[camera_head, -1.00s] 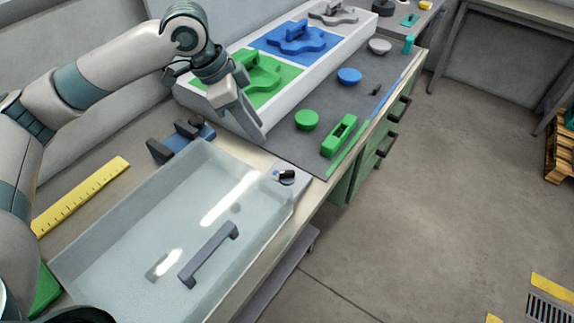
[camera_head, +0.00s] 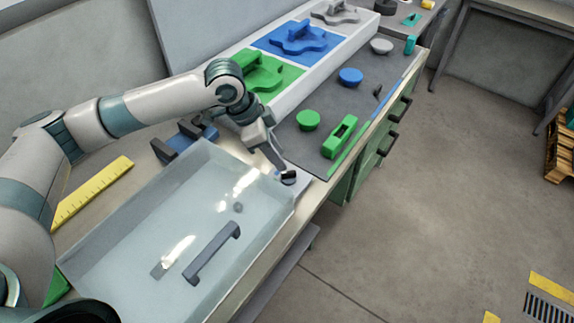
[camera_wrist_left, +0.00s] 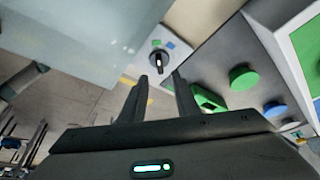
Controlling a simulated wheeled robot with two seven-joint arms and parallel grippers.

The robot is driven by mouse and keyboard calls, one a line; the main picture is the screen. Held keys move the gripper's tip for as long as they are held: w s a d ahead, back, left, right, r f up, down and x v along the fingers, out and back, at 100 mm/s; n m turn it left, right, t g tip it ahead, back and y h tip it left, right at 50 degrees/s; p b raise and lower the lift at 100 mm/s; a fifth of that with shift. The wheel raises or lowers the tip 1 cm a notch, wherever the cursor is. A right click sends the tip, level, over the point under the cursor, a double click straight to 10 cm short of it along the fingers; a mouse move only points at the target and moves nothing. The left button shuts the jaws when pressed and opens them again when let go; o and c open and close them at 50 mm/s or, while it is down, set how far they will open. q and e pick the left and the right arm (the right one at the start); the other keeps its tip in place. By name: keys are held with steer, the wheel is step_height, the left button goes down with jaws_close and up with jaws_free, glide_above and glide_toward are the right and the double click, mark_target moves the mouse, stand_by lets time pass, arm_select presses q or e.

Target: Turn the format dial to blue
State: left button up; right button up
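The format dial (camera_head: 289,178) is a black knob on a light plate at the right corner of the clear-covered labeller. It also shows in the left wrist view (camera_wrist_left: 157,60), with small coloured marks around it, a blue one (camera_wrist_left: 170,45) among them. Which mark the knob points at is too small to tell surely. My left gripper (camera_head: 279,167) points down just beside and above the dial. In the left wrist view its two fingers (camera_wrist_left: 160,80) are apart with nothing between them, and the knob shows just beyond the tips. My right gripper is not in view.
The transparent cover (camera_head: 150,225) with a grey handle (camera_head: 211,254) lies left of the dial. A green round knob (camera_head: 308,120) and a green block (camera_head: 339,137) sit on the dark mat behind. A yellow ruler (camera_head: 93,193) lies at left.

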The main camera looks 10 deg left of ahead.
mark_target(289, 172)
arm_select(q)
steer(key=p+x, duration=0.1)
steer(key=x, duration=0.6)
steer(key=shift+r, duration=0.1)
jaws_close()
